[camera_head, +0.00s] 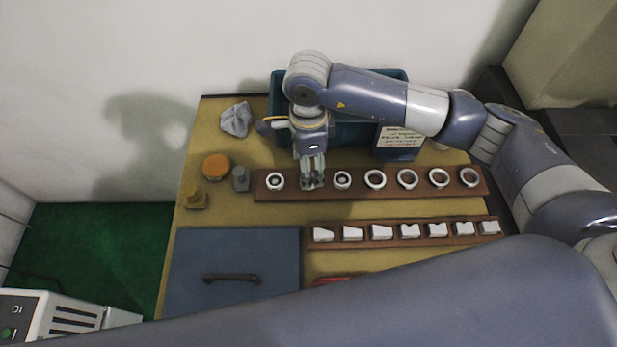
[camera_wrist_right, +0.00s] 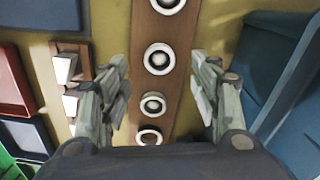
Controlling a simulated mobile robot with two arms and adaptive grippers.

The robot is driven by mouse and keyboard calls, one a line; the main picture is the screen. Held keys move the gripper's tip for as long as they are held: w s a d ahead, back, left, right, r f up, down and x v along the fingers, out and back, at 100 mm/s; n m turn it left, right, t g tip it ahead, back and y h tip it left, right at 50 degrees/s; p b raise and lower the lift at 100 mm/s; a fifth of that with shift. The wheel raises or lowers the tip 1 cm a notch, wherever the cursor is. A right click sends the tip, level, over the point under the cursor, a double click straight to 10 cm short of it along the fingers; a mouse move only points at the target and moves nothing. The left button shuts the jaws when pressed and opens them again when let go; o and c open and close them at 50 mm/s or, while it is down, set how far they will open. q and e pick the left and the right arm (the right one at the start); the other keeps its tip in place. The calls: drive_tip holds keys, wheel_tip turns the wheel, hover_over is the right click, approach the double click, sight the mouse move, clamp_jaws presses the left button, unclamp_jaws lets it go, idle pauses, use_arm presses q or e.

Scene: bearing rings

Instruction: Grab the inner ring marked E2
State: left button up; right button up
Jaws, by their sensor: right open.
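Several white rings sit in a row on a brown wooden rack (camera_head: 360,192). Among them are the far-left ring (camera_head: 275,181), a ring (camera_head: 342,180) just right of my gripper and the far-right ring (camera_head: 468,177). No E2 marking can be read on any ring. My right gripper (camera_head: 312,185) points down over the rack, between the first two of these, and hides that spot. In the right wrist view my right gripper (camera_wrist_right: 160,75) is open, with its fingers on either side of the rack. Two rings (camera_wrist_right: 159,58) (camera_wrist_right: 153,103) show between the fingers. My left gripper is not in view.
A second rack (camera_head: 400,241) with white blocks lies in front. A blue panel with a handle (camera_head: 232,248) is at front left. A teal bin (camera_head: 277,90) and a sign (camera_head: 400,139) stand behind. An orange-topped round object (camera_head: 215,166) and grey cloth (camera_head: 236,119) are at left.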

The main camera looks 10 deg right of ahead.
wheel_tip(320, 180, down, 4)
drive_tip(key=shift+s+r+p, duration=0.1)
drive_tip(key=shift+p, duration=0.35)
drive_tip(key=shift+f, duration=0.5)
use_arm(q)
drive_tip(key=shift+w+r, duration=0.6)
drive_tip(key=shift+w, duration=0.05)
use_arm(e)
drive_tip(key=c, duration=1.1)
